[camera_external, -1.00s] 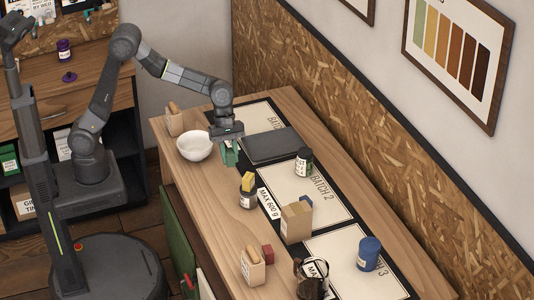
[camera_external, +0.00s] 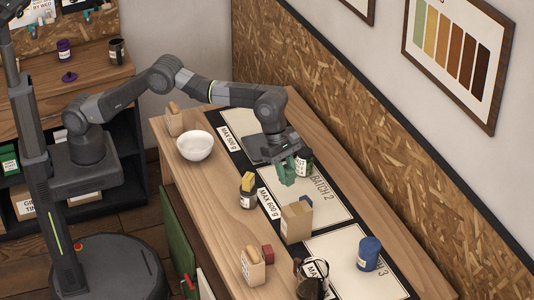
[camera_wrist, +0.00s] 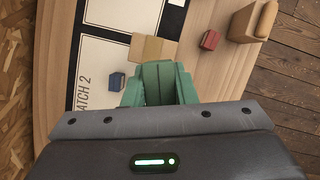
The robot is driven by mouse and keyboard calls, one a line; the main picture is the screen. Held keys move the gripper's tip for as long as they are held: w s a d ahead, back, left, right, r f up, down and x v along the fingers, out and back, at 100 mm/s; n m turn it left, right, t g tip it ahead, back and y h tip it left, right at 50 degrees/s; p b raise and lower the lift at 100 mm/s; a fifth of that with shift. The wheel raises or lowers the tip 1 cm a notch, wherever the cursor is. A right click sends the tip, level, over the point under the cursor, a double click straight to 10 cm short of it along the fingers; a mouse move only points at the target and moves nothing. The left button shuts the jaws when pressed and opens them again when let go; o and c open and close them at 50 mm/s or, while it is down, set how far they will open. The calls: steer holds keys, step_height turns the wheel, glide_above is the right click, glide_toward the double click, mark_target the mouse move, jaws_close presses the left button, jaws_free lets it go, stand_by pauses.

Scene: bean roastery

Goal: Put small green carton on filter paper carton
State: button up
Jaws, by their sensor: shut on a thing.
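My gripper (camera_external: 287,178) is shut on the small green carton (camera_external: 288,169), held above the batch 2 mat. In the wrist view the green carton (camera_wrist: 157,82) sits between the two greenish fingers. The filter paper carton looks to be the tan box (camera_external: 296,223), which stands upright at the front edge of the batch 2 mat. The tan box also shows in the wrist view (camera_wrist: 153,48), just beyond the held carton. The held carton is apart from it, behind and above it in the external view.
A dark jar (camera_external: 305,163) is close to my gripper. A red block (camera_external: 267,254), blue canister (camera_external: 369,253) and glass pot (camera_external: 312,283) stand nearer the front.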

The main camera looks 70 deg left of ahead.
mark_target(292, 214)
steer(key=shift+s+d+r+n, duration=0.1)
steer(key=shift+d+r+n, duration=0.1)
steer(key=shift+d, duration=0.3)
steer(key=shift+s+d+r+n, duration=0.1)
steer(key=shift+d+r, duration=0.05)
steer(key=shift+d, duration=0.35)
steer(key=shift+d+f, duration=0.2)
steer(key=shift+f, duration=0.05)
step_height(292, 214, down, 9)
steer(key=shift+f+p, duration=0.2)
steer(key=shift+p, duration=0.65)
steer(key=shift+f, duration=0.2)
steer(key=o, duration=1)
steer(key=shift+r, duration=0.15)
steer(key=b+v, duration=0.2)
steer(key=v, duration=1)
steer(key=shift+s, duration=0.15)
